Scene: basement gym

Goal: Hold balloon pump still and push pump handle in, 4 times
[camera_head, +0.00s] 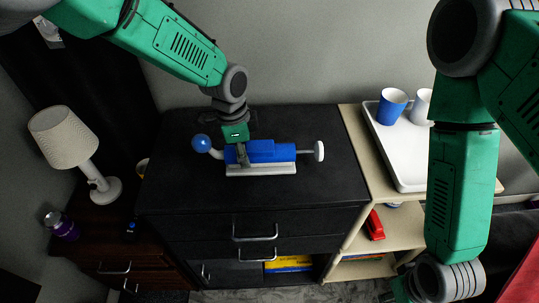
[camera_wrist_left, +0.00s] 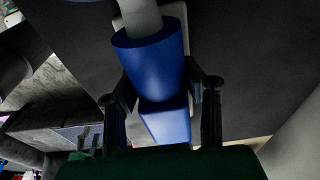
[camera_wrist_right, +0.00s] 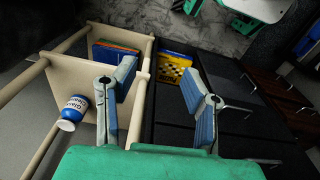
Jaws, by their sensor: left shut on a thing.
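The balloon pump (camera_head: 268,151) has a blue body and lies on its white base (camera_head: 262,170) on the black dresser. A blue balloon (camera_head: 202,143) sits on the white nozzle at its left end. The white pump handle (camera_head: 319,151) sticks out at the right end on a rod. My left gripper (camera_head: 240,151) is shut on the blue body near the nozzle end; the left wrist view shows the body (camera_wrist_left: 155,75) between its fingers. My right gripper (camera_wrist_right: 160,97) is open and empty, low beside the shelf, and mostly out of the head view.
The black dresser top (camera_head: 330,185) is clear around the pump. A white tray (camera_head: 400,165) with blue and white mugs stands on the wooden shelf at the right. A red object (camera_head: 375,225) lies on a lower shelf. A lamp (camera_head: 66,140) stands at the left.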

